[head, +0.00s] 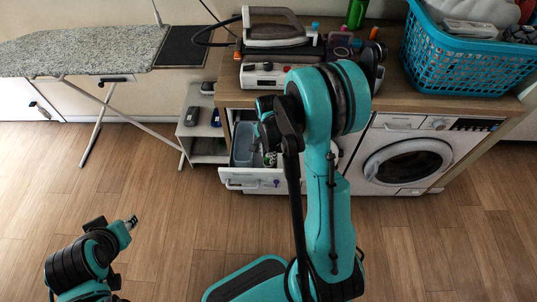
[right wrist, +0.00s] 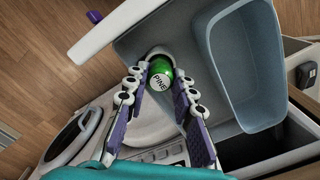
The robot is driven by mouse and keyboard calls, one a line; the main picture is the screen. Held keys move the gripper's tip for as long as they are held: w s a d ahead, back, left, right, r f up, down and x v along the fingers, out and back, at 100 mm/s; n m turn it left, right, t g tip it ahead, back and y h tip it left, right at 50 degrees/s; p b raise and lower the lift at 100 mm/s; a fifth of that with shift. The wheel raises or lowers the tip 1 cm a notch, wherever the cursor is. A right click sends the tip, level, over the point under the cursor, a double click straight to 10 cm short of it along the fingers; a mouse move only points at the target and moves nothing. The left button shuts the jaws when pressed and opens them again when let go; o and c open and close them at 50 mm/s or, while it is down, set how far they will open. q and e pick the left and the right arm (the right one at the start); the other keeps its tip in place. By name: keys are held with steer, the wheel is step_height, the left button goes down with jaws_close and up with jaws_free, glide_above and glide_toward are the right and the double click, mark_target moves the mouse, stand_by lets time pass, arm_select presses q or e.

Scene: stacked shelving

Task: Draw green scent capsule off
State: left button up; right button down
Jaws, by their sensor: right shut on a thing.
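The green scent capsule (right wrist: 161,72), with a white end lettered "PINE", sits between the fingers of my right gripper (right wrist: 162,76) in the right wrist view. The gripper is shut on it, a finger on each side. A pale round rim shows around its far end; I cannot tell whether the capsule is still seated there. In the head view the capsule shows small in the open drawer (head: 240,181), partly hidden by my right arm. My left gripper (head: 131,222) is low at the left, away from the drawer; its fingers are too small to read.
An iron (head: 274,30) and a blue basket (head: 455,65) are on the counter.

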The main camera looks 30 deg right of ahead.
steer(key=shift+r, duration=0.35)
stand_by(0.3)
steer(key=shift+r+p, duration=1.15)
steer(key=shift+r, duration=0.2)
steer(key=shift+r, duration=0.1)
